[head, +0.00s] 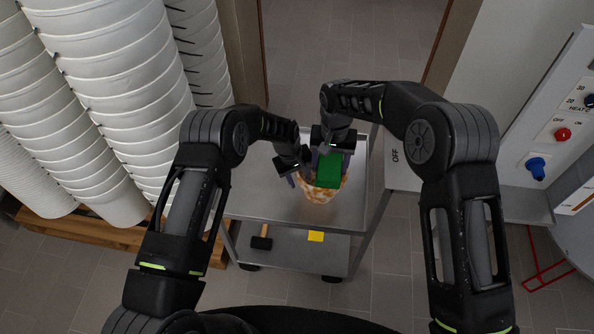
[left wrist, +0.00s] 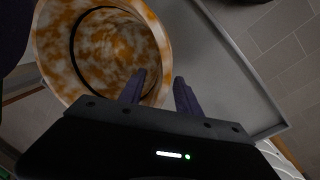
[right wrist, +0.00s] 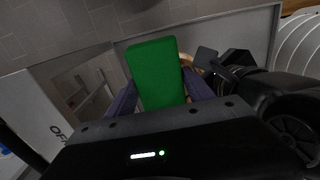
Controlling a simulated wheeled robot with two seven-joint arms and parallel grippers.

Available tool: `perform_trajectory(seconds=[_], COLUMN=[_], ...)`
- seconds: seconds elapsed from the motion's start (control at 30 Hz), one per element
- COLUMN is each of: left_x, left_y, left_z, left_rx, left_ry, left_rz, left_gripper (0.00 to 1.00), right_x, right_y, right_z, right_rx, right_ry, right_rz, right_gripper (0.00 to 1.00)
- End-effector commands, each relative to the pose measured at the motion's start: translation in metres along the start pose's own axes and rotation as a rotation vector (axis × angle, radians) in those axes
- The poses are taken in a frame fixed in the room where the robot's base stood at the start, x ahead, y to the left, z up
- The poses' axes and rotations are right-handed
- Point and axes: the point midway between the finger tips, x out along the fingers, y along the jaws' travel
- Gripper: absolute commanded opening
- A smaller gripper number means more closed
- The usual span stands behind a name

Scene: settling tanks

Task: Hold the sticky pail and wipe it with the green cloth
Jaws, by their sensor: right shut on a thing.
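The sticky pail (head: 320,194) is white with orange-brown smears and stands on the top of a grey metal cart (head: 250,196). In the left wrist view the pail (left wrist: 120,45) shows its open mouth. My left gripper (left wrist: 160,85) is open at the pail's rim, one finger over the mouth side and the other outside, with a gap between them. In the head view it (head: 298,176) is at the pail's left. My right gripper (right wrist: 160,95) is shut on the green cloth (right wrist: 157,72), a block-like pad. The cloth (head: 329,170) hides part of the pail in the head view.
Tall stacks of white buckets (head: 120,70) stand on a wooden pallet (head: 110,232) at the left. A hammer (head: 262,240) and a yellow item (head: 316,236) lie on the cart's lower shelf. A control panel (head: 560,130) with knobs is at the right.

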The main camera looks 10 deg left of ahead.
Motion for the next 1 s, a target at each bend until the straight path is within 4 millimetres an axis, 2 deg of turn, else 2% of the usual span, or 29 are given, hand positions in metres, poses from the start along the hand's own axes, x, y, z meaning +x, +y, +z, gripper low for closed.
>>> perform_trajectory(seconds=[0.37,0.83,1.0], left_x=[0.0054,0.0052,0.0052], left_y=[0.0001,0.0002,0.0000], left_z=[-0.0003,-0.0002,-0.0003], left_rx=[-0.001,-0.001,-0.001], left_ry=[0.001,0.001,0.001], left_rz=[0.001,0.001,0.001], left_gripper=[0.40,0.01,0.00], right_x=[-0.0002,-0.0001,-0.0001], right_y=[-0.0001,0.0000,-0.0001], right_z=[-0.0001,0.0000,-0.0001], right_rx=[0.000,0.000,0.000], right_ry=[0.000,0.000,0.000], right_rz=[0.000,0.000,0.000], right_gripper=[0.21,0.21,0.21])
